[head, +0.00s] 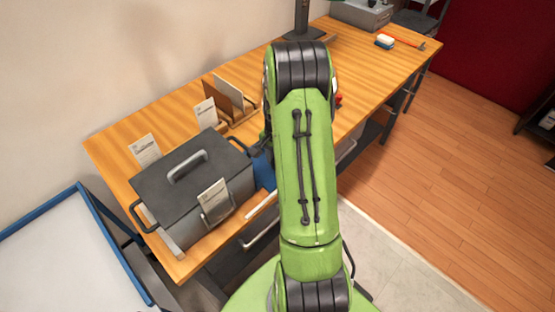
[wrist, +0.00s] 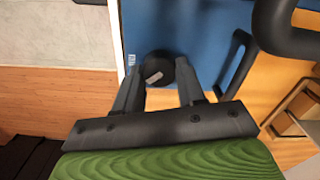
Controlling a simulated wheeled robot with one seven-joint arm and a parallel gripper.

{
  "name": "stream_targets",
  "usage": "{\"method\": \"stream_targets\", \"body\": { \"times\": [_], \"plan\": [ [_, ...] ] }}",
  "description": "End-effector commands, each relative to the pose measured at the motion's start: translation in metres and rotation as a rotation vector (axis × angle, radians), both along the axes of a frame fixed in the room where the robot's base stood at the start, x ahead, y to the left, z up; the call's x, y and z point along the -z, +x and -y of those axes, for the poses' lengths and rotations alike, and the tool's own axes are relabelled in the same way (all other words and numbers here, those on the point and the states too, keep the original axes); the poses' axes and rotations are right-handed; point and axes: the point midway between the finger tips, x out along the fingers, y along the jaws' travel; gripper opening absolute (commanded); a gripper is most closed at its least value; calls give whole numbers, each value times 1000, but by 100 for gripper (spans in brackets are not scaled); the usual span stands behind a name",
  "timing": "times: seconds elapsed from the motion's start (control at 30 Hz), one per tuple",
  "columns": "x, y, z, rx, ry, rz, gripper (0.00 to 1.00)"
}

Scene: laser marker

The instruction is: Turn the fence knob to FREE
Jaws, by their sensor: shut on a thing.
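The fence knob (wrist: 158,66) is a round black knob with a short pale mark on its face. It stands on a blue panel (wrist: 200,30) in the wrist view. My gripper (wrist: 160,80) has one finger on each side of the knob and is shut on it. I cannot read any FREE lettering; a small white label (wrist: 131,60) sits on the panel left of the knob. In the head view a strip of the blue panel (head: 264,170) shows beside my green arm, which hides the knob and my gripper.
A grey lidded box (head: 180,185) with a handle stands on the wooden workbench (head: 350,60), left of my arm. White cards (head: 145,150) and a wooden rack (head: 232,100) stand near it. A dark handle (wrist: 237,62) is right of my fingers. Open floor (head: 440,190) lies at the right.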

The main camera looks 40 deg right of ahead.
Motion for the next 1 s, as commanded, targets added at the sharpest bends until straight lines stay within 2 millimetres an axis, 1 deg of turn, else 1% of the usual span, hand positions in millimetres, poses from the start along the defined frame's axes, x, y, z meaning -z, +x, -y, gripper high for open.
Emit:
{"method": "stream_targets", "body": {
  "times": [0.3,0.6,0.8,1.0],
  "plan": [
    [0,0,1,297,-2,4,9],
    [0,0,1,538,-2,4,9],
    [-1,-1,1,644,-2,4,9],
    [-1,-1,1,702,-2,4,9]
  ]
}}
